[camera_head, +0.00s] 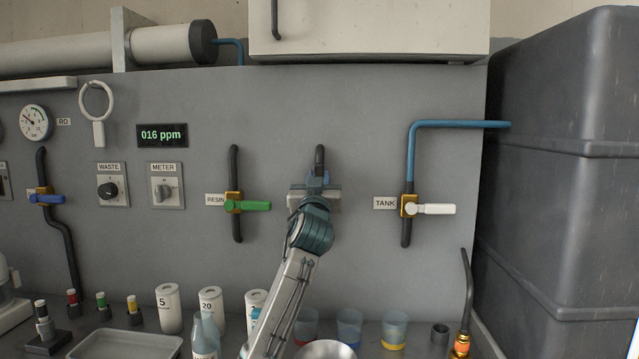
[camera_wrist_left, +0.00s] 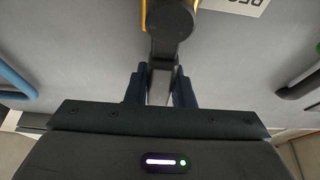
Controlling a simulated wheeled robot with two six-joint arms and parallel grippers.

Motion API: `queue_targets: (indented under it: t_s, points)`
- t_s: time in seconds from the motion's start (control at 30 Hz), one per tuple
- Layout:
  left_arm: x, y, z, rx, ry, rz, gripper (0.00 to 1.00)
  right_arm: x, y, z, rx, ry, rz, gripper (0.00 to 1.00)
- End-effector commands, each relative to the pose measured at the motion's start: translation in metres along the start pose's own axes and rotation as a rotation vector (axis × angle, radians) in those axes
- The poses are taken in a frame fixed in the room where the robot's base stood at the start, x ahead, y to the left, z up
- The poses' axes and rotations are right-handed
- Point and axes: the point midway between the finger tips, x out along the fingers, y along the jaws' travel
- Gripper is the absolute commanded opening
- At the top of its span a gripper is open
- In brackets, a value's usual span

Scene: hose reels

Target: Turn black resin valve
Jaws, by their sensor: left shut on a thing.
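My left gripper (camera_head: 315,184) is at the wall panel, on the valve between the green-handled valve and the tank valve. In the left wrist view its two fingers (camera_wrist_left: 160,88) are shut on the black handle (camera_wrist_left: 161,68) of this valve. The handle runs from a round dark hub (camera_wrist_left: 172,18), with a little yellow body behind it. A white label (camera_wrist_left: 247,4), partly cut off, sits beside the valve. In the head view my gripper hides the handle, and only the black pipe (camera_head: 319,155) shows above it. My right gripper is not in view.
A green-handled valve (camera_head: 246,206) labelled RESIN is to the left. A white-handled valve (camera_head: 432,209) labelled TANK is to the right, with a blue pipe (camera_head: 411,150). Bottles, cups (camera_head: 394,331) and a tray (camera_head: 124,346) stand below. A large grey tank (camera_head: 560,180) bounds the right.

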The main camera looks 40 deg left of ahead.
Motion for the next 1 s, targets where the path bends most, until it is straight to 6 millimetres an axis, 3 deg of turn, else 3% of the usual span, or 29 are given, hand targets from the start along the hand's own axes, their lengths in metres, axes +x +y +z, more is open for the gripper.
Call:
queue_targets:
  t_s: [0.33,0.37,0.47,0.77,1.0]
  points:
    - [0.0,0.0,0.002,-0.004,-0.005,0.0,0.0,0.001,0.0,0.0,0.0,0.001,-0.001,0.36]
    - [0.0,0.0,0.002,-0.004,-0.005,0.0,0.27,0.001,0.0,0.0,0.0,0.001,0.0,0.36]
    - [0.0,0.0,0.002,-0.003,-0.004,0.0,0.44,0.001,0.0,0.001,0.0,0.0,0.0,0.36]
    - [-0.002,0.0,0.001,-0.002,-0.002,0.0,0.44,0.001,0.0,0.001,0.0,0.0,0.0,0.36]
    - [-0.037,0.001,0.003,-0.002,-0.001,0.001,0.44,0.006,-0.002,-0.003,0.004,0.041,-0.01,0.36]
